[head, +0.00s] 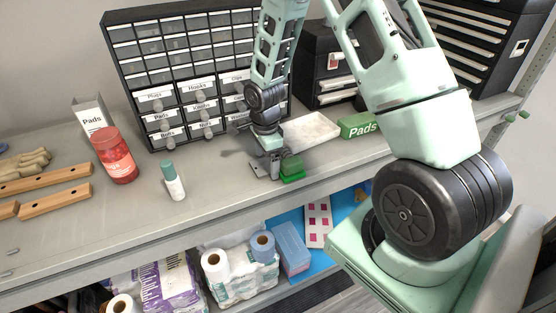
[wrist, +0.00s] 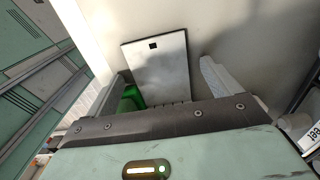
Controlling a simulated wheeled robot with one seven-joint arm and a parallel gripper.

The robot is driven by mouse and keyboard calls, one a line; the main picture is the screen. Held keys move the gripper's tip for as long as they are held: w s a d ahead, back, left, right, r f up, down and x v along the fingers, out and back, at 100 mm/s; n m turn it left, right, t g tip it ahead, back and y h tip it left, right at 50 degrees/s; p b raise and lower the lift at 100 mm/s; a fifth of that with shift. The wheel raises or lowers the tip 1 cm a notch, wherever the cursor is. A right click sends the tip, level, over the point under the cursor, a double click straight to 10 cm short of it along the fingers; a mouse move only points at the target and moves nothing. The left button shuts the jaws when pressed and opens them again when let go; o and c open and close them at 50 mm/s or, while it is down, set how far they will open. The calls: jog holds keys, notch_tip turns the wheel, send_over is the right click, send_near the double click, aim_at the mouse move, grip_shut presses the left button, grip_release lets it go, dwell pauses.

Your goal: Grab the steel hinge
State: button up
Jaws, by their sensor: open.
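The steel hinge shows in the wrist view as a flat pale-grey plate (wrist: 160,68) with a small dark square mark near its far end. In the head view it seems to be the small grey piece (head: 256,169) on the worktop, partly hidden by my gripper (head: 268,168). My gripper, also in the wrist view (wrist: 162,85), is open and low over the worktop. One finger is on each side of the plate. The near end of the plate is hidden behind the gripper body. I cannot tell whether the fingers touch it.
A green block (head: 292,169) stands right beside my gripper. A drawer cabinet (head: 180,75) stands behind. A white bottle (head: 174,183) and red jar (head: 117,160) stand left.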

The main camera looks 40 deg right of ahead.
jog(key=c, duration=1.5)
jog(key=shift+r, duration=0.15)
